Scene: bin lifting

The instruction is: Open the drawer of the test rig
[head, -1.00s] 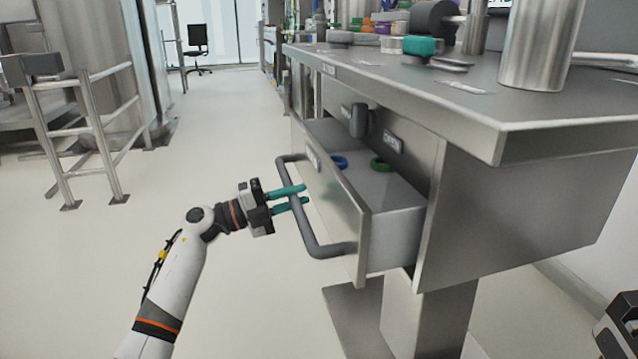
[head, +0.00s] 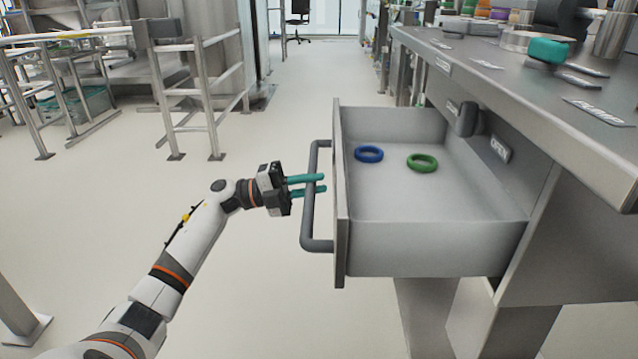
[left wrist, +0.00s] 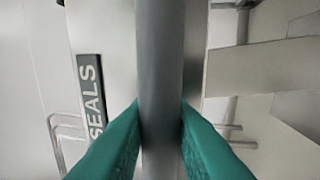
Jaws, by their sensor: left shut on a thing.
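The drawer (head: 430,245) of the test rig (head: 560,150) stands well out from under the steel worktop, with its inside in view. A blue ring (head: 369,154) and a green ring (head: 422,162) lie on its floor. My left gripper (head: 318,183) is shut on the grey bar handle (head: 311,220) on the drawer front. In the left wrist view the handle (left wrist: 160,60) runs upright between the teal fingers (left wrist: 160,125), and a "SEALS" label (left wrist: 91,95) shows on the drawer front. My right gripper is not in view.
Metal railings (head: 205,95) stand at the back left. The pale floor (head: 290,85) left of the drawer is open. A teal-capped item (head: 549,50) and other containers stand on the worktop. A pedestal (head: 430,310) is below the drawer.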

